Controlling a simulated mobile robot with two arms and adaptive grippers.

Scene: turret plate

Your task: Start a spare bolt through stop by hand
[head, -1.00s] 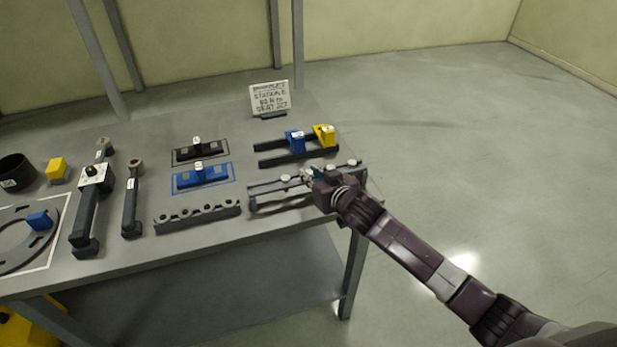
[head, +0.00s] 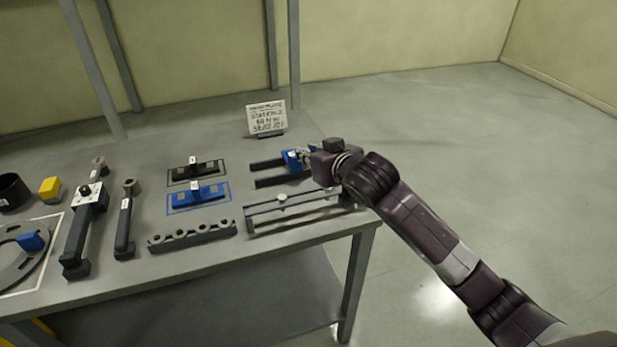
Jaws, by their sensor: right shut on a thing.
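My right gripper (head: 309,155) is shut at the far right of the table, over the two dark rails (head: 268,182). What it holds is hidden by the fingers; it appears to be a spare bolt, since the gripper was at the bolt rack before. The blue stop (head: 291,159) sits on the rails right beside the fingertips; I cannot tell whether they touch. My left gripper is out of view.
A small sign (head: 266,118) stands behind the rails. Left of them are a blue fixture (head: 207,194), a black fixture (head: 183,173), a block with several holes (head: 192,237) and dark wrench-like tools (head: 125,225). The table's right edge is close to my arm.

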